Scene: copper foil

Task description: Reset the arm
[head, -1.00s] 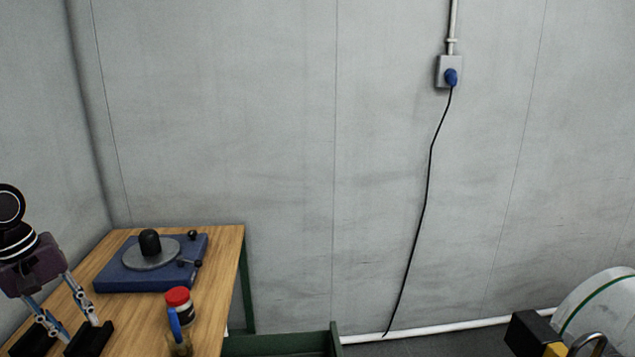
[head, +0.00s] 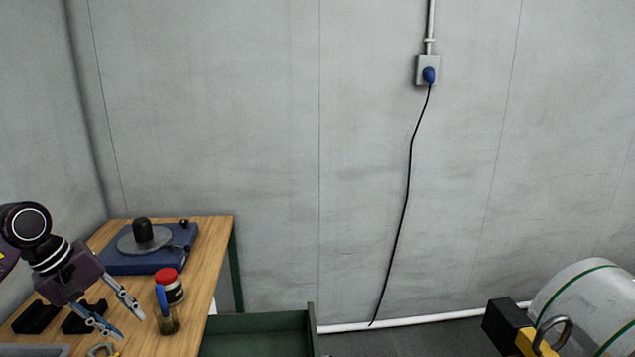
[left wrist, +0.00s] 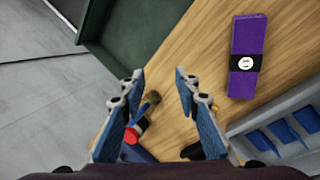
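My left gripper (head: 115,319) hangs over the near left part of the wooden table (head: 207,245). Its two fingers are spread apart with nothing between them. In the left wrist view the open fingers (left wrist: 160,92) point out over the table, and small items show between and beyond them. My right gripper is not in view.
On the table stand a blue device with a round plate (head: 145,240), a red-lidded jar (head: 168,287) and a small jar with a blue-handled tool (head: 167,318). A purple box (left wrist: 246,75) lies near a grey tray (left wrist: 238,131). A green bin (head: 258,325) adjoins the table.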

